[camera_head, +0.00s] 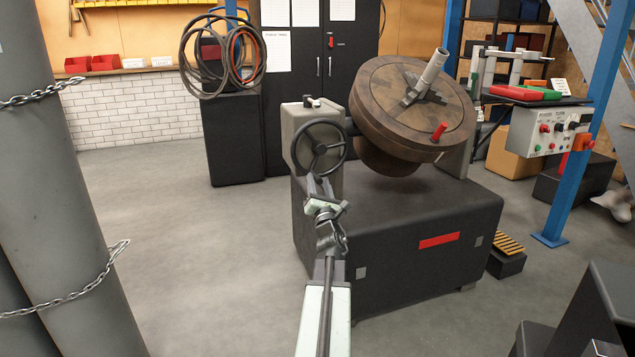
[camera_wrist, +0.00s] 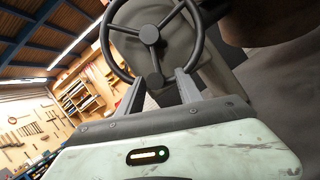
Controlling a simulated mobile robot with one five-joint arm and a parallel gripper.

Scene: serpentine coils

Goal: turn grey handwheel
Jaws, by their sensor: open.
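The grey handwheel (camera_head: 320,147) is a dark grey ring with three spokes and a central hub. It is mounted on the side of a light grey housing (camera_head: 299,137) at the left end of a black machine base. In the wrist view the handwheel (camera_wrist: 151,36) fills the top middle, its lower rim near my fingertips. My gripper (camera_head: 318,181) is at the wheel's lower rim in the head view. In the wrist view my gripper (camera_wrist: 160,82) is open, its two fingers apart near the lower rim and hub. I cannot tell whether they touch the wheel.
A large brown tilted round table (camera_head: 385,105) with a red knob sits right of the wheel, above the black base (camera_head: 410,250). Grey cylinders with chains (camera_head: 75,180) stand at the left. A control box (camera_head: 550,132) hangs by a blue post. The floor at left is clear.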

